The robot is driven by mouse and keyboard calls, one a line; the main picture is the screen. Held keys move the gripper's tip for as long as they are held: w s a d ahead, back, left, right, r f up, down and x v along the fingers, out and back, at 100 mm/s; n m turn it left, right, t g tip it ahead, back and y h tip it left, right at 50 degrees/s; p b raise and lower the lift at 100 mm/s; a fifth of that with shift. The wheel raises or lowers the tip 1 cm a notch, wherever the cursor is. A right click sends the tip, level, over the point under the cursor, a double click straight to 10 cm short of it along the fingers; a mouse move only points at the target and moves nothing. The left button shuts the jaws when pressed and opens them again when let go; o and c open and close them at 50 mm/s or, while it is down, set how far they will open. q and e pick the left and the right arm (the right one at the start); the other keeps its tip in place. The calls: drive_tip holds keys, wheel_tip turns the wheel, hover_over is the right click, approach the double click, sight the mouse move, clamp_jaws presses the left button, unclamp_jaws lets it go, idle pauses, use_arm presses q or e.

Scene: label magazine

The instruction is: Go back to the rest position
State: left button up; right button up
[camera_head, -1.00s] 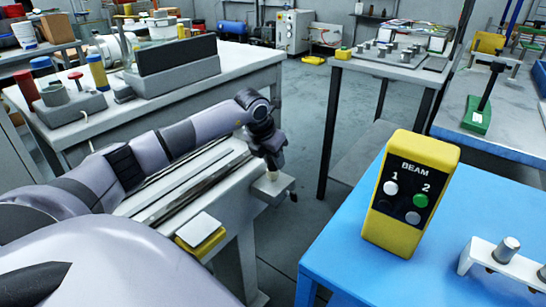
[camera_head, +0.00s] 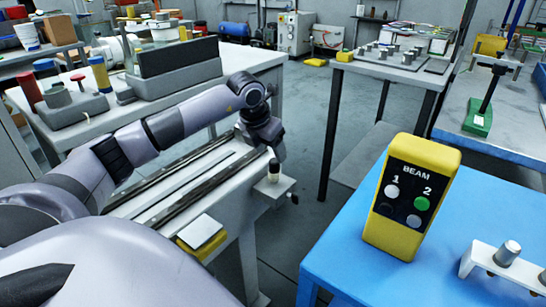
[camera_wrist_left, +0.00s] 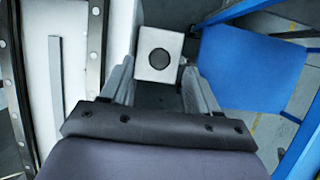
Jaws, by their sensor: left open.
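My left gripper (camera_head: 279,152) is at the end of my grey arm, just above a small upright post with a black top (camera_head: 274,168). The post stands on a pale block at the end of a long white rail bench (camera_head: 172,190). In the left wrist view my left gripper (camera_wrist_left: 160,82) has its two fingers apart with nothing between them. The pale block with the round black top (camera_wrist_left: 159,60) shows just beyond the fingertips, apart from them. My right gripper is in neither view.
A blue table (camera_head: 335,235) at the right carries a yellow control box (camera_head: 412,195) marked BEAM and a white bracket (camera_head: 500,265). A white workbench (camera_head: 150,110) with a dark-faced grey holder (camera_head: 178,68) stands behind my arm. Grey floor (camera_head: 300,120) lies open between the tables.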

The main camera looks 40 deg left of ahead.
use_arm(q)
drive_tip(key=shift+v, duration=0.9)
